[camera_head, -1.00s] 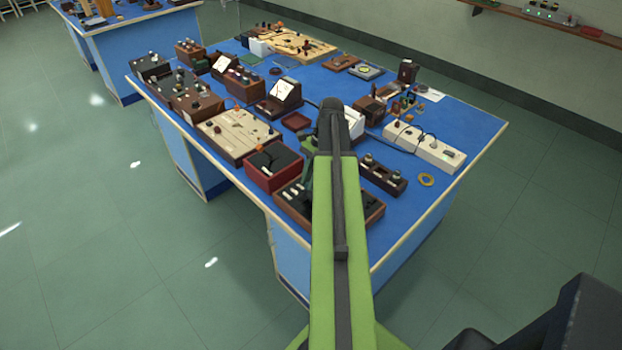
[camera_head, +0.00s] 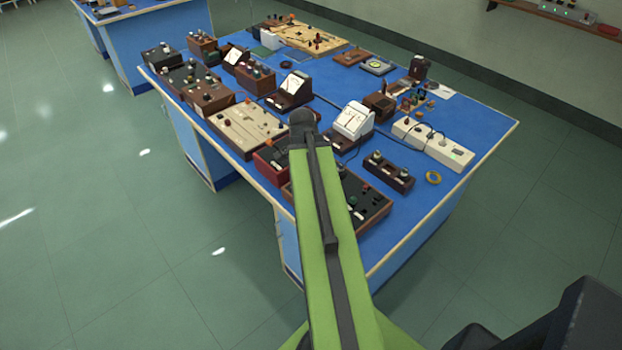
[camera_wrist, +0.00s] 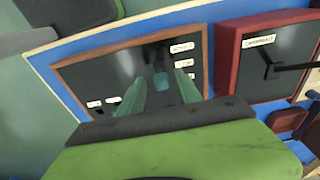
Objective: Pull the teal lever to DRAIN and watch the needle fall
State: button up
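A wood-framed black panel (camera_wrist: 100,72) with small white labels fills the middle of the wrist view. A small teal piece (camera_wrist: 161,83), apparently the lever's end, shows on it with a dark upright part behind. My gripper (camera_wrist: 160,77) is over this panel with its two green fingers apart, one on each side of the teal piece. I see no clear contact. The labels are too blurred to read. In the head view the same panel (camera_head: 374,203) is partly covered by my arm, and the gripper and lever are hidden behind it.
A red box (camera_wrist: 227,72) with a black top and dark bar stands close right of the panel in the wrist view. A white-faced meter (camera_head: 353,120), a dark knobbed block (camera_head: 389,171) and a white power strip (camera_head: 447,150) stand nearby on the blue bench (camera_head: 466,160).

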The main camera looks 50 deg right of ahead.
jog(key=shift+r, duration=0.1)
notch_tip(320, 180, up, 17)
jog(key=a+p, duration=0.1)
jog(key=p, duration=1.6)
jog(key=shift+a, duration=0.4)
jog(key=shift+w, duration=0.1)
